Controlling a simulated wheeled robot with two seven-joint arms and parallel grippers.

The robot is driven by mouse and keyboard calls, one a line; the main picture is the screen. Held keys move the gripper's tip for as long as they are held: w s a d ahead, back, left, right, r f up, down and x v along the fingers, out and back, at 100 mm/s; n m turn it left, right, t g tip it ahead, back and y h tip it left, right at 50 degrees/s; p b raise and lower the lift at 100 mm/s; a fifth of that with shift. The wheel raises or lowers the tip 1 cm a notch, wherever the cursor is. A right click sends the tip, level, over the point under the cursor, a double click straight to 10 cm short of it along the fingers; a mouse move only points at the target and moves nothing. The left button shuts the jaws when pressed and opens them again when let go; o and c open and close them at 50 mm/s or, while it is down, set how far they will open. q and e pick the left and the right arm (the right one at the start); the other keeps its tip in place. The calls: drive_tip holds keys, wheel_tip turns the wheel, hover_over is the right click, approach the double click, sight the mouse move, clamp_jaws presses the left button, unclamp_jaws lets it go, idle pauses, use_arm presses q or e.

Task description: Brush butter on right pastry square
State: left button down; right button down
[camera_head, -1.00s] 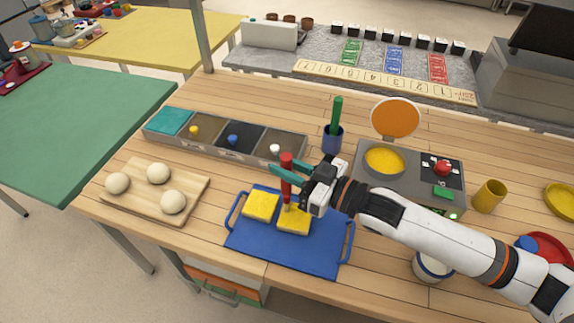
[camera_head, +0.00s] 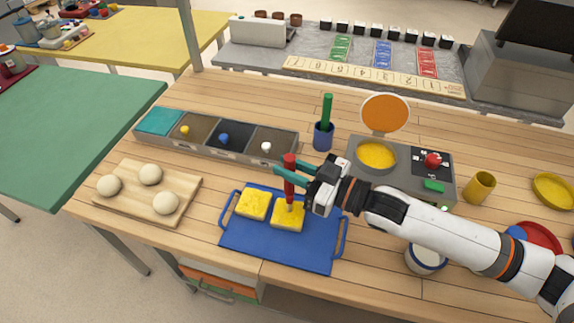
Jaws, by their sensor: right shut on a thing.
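Two yellow pastry squares lie side by side on a blue tray (camera_head: 270,254) with handles. The left pastry square (camera_head: 253,203) is uncovered by my arm. The right pastry square (camera_head: 287,216) has the tip of a red-handled brush (camera_head: 290,178) on or just over it; I cannot tell whether it touches. My right gripper (camera_head: 297,172), with teal fingers, is shut on the upright brush handle. My left gripper is not in view.
A wooden board (camera_head: 137,203) with dough balls is at left. A row of bins (camera_head: 215,140) lies behind the tray. A blue cup (camera_head: 323,137) holds a green-handled tool. A grey unit (camera_head: 410,165) with a yellow bowl (camera_head: 376,155) stands behind my right arm. A white pot (camera_head: 425,260) is in front of it.

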drive_tip(key=shift+w, duration=0.4)
drive_tip(key=shift+w+a+p, duration=0.15)
drive_tip(key=shift+a, duration=0.35)
drive_tip(key=shift+w+a+p, duration=0.15)
drive_tip(key=shift+a, duration=0.35)
drive_tip(key=shift+r, duration=0.1)
wheel_tip(320, 180, up, 7)
drive_tip(key=p, duration=0.6)
drive_tip(key=shift+p, duration=0.4)
